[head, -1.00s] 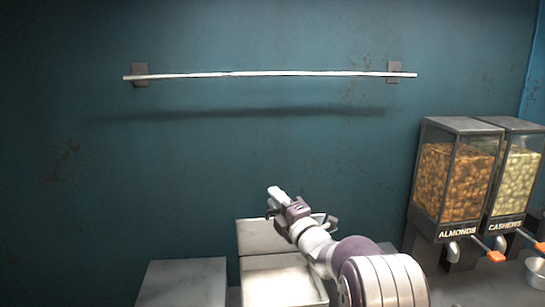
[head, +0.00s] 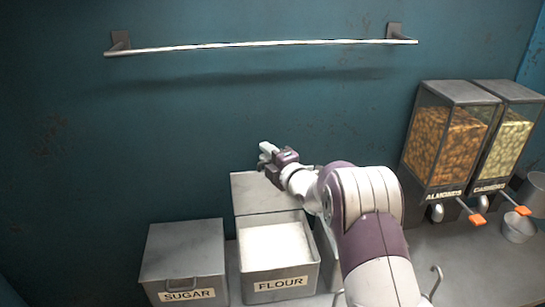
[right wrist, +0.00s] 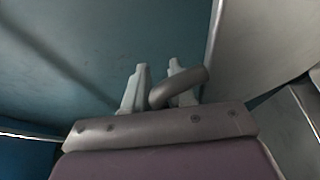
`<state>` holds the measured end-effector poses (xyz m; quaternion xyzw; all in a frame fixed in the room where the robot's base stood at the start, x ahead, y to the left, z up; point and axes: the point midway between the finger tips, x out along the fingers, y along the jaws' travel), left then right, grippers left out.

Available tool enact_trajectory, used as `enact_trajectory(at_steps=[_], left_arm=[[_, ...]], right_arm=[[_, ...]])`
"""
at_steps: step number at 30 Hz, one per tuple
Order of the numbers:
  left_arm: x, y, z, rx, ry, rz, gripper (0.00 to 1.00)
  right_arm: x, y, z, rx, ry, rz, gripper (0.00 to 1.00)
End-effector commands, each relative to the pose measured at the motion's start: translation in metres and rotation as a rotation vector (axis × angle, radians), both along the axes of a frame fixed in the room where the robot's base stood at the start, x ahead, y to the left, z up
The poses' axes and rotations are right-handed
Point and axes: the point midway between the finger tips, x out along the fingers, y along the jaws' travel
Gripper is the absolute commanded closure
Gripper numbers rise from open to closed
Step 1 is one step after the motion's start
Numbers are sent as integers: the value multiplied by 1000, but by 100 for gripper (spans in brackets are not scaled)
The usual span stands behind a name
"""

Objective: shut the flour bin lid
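The flour bin (head: 281,284) stands on the counter with its FLOUR label facing me and white flour inside. Its lid (head: 262,193) is raised, standing upright at the back of the bin. My right gripper (head: 265,156) is at the upper edge of the raised lid. In the right wrist view, its two pale fingers (right wrist: 156,88) stand apart. A grey curved handle (right wrist: 182,87) crosses close in front of the right finger; I cannot tell if they touch. My left gripper is out of view.
The closed sugar bin (head: 183,255) stands to the left. Almond (head: 445,145) and cashew (head: 510,150) dispensers stand at the right, with a small metal cup (head: 518,228) nearby. A metal rail (head: 260,44) runs along the wall above. My right arm hides part of the counter.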

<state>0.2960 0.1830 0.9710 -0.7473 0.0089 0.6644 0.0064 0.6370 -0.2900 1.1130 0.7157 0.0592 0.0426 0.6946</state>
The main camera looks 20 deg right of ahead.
Motion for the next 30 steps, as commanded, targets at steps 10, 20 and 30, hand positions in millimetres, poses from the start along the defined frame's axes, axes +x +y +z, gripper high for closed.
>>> enact_trajectory(at_steps=[10, 20, 30], left_arm=[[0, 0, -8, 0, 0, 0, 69], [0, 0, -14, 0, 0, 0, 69], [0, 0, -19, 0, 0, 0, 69]], right_arm=[[-32, -6, -1, -1, -3, -3, 77], [-63, -11, 0, -1, -6, -4, 77], [-95, -17, -1, -3, -8, -7, 77]])
